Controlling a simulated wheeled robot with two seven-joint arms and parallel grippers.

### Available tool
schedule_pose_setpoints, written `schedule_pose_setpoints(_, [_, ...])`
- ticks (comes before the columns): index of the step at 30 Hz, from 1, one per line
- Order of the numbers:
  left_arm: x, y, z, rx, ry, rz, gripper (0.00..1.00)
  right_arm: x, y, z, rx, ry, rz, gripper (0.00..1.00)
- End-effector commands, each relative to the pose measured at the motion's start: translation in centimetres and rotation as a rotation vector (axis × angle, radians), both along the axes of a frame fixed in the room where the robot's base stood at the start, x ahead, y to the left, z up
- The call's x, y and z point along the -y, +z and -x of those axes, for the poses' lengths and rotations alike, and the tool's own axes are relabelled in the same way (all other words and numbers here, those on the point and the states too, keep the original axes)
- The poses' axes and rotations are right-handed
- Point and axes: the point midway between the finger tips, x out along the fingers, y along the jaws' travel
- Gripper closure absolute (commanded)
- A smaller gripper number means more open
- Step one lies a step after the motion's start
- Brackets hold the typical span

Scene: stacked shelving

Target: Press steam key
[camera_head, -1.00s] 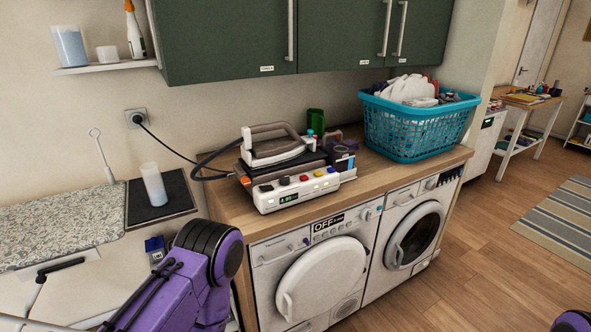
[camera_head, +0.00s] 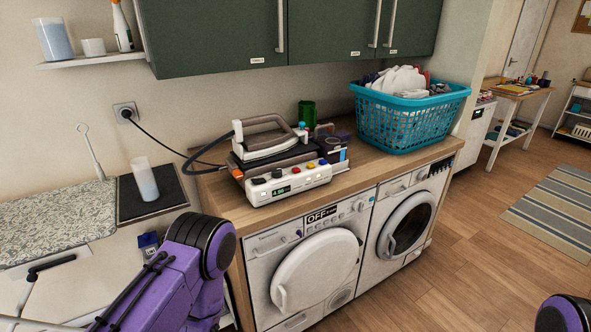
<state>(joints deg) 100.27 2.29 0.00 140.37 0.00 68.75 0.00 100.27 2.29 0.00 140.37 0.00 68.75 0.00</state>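A steam iron (camera_head: 268,136) rests on its white station (camera_head: 290,183) on the wooden counter above the machines. The station's front has a small green-lit display (camera_head: 282,190) and a row of coloured keys: black, blue, orange-red and yellow ones show. Their labels are too small to read, so I cannot tell which is the steam key. A purple part of my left arm shows at the bottom left, in front of the counter's left end. A small purple part of my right arm shows at the bottom right corner. Neither gripper is in view.
A teal laundry basket (camera_head: 400,125) stands right of the iron station. A green cup (camera_head: 306,112) stands behind the station. A black cable runs from the wall socket (camera_head: 126,113) toward the iron. Two front-loading machines are below; the floor at right is clear around a striped rug (camera_head: 560,215).

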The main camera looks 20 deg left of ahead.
Motion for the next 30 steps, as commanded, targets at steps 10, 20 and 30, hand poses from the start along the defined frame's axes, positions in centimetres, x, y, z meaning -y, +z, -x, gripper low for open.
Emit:
schedule_pose_setpoints(10, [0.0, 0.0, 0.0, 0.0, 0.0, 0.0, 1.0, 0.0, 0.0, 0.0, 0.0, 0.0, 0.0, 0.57])
schedule_pose_setpoints(20, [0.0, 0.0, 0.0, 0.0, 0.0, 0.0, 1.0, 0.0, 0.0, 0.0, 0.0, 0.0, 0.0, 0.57])
schedule_pose_setpoints(30, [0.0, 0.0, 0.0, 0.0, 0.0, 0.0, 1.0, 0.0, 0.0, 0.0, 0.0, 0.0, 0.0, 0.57])
